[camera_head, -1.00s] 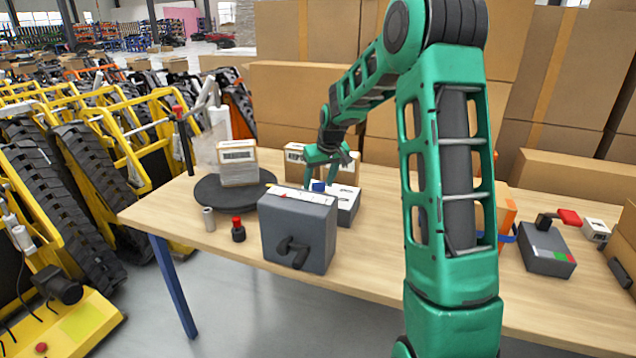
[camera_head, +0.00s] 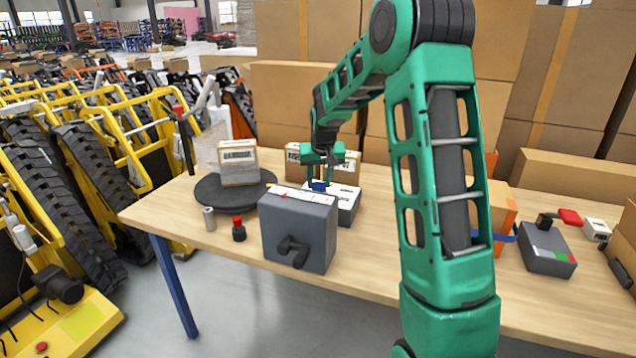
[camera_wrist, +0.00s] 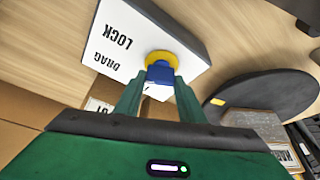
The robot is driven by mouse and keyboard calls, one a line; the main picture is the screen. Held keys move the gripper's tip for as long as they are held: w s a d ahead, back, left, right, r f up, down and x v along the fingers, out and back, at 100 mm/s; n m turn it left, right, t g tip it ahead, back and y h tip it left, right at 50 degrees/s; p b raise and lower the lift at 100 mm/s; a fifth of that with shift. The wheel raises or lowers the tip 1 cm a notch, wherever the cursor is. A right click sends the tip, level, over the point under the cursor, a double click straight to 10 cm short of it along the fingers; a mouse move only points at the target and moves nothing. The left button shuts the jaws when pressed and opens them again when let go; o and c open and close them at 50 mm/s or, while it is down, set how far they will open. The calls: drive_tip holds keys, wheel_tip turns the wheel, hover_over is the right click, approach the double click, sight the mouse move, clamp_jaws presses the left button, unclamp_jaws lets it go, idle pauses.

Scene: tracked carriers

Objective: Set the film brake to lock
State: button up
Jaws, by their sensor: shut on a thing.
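The film brake (camera_head: 345,207) is a white box on the table, behind a dark grey crank box. In the wrist view its white top (camera_wrist: 112,22) carries the words LOCK and DRAG, seen upside down. A blue knob (camera_wrist: 160,73) with a yellow collar stands at the edge of that top. My gripper (camera_wrist: 158,88) is shut on the blue knob, one finger on each side. In the head view my gripper (camera_head: 320,178) reaches down to the box from above. I cannot tell which word the knob points to.
The grey crank box (camera_head: 298,233) stands close in front. A black turntable (camera_head: 208,195) with a wrapped carton (camera_head: 238,163) is to the left. Cardboard boxes (camera_head: 395,60) wall off the back.

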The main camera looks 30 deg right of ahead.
drive_tip(key=m, duration=0.1)
drive_tip(key=m+h, duration=0.1)
drive_tip(key=m, duration=0.1)
drive_tip(key=m+g, duration=0.1)
drive_tip(key=m, duration=0.1)
drive_tip(key=shift+w+a+h, duration=0.2)
drive_tip(key=shift+a+h, duration=0.05)
drive_tip(key=shift+h, duration=0.05)
drive_tip(key=shift+m, duration=0.3)
drive_tip(key=o, duration=1)
drive_tip(key=shift+o, duration=0.2)
drive_tip(key=v, duration=1)
drive_tip(key=shift+a+r, duration=0.15)
drive_tip(key=shift+r, duration=0.2)
